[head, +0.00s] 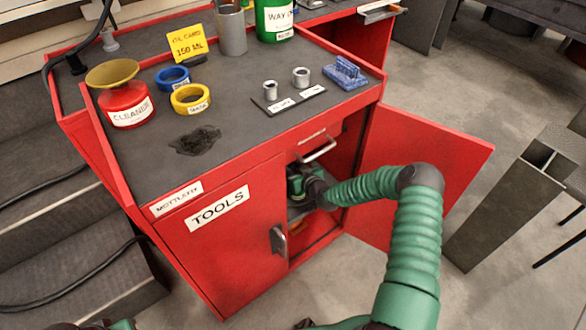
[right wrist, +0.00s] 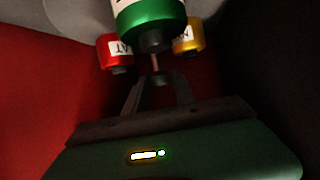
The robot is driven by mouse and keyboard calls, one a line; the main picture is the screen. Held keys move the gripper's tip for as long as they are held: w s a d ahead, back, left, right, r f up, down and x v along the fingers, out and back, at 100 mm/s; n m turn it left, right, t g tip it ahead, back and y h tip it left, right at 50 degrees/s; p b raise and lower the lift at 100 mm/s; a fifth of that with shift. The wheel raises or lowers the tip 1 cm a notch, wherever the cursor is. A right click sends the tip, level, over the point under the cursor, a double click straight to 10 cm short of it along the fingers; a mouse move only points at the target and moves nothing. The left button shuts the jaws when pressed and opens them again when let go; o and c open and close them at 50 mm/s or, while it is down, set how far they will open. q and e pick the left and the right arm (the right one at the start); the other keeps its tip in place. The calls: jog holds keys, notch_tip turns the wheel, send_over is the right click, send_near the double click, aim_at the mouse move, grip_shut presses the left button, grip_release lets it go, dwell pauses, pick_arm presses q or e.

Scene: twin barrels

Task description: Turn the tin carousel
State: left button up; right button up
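The tin carousel shows in the right wrist view as a green tin (right wrist: 150,22) in front, a red tin (right wrist: 116,50) at left and a yellow tin (right wrist: 188,38) at right. The tins have dark undersides, and a thin reddish rod shows below the green one. My right gripper (right wrist: 159,82) is below and close to the tins. Its two dark fingers stand apart with a dark piece between their tips; I cannot tell whether they touch it. In the head view my right gripper (head: 305,185) is inside the red cabinet, where the carousel is mostly hidden.
The red cabinet's right door (head: 420,175) stands open; the left door (head: 225,230) marked TOOLS is shut. The cabinet interior is dark and tight around my right gripper.

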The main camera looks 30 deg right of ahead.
grip_shut()
dwell(1.1)
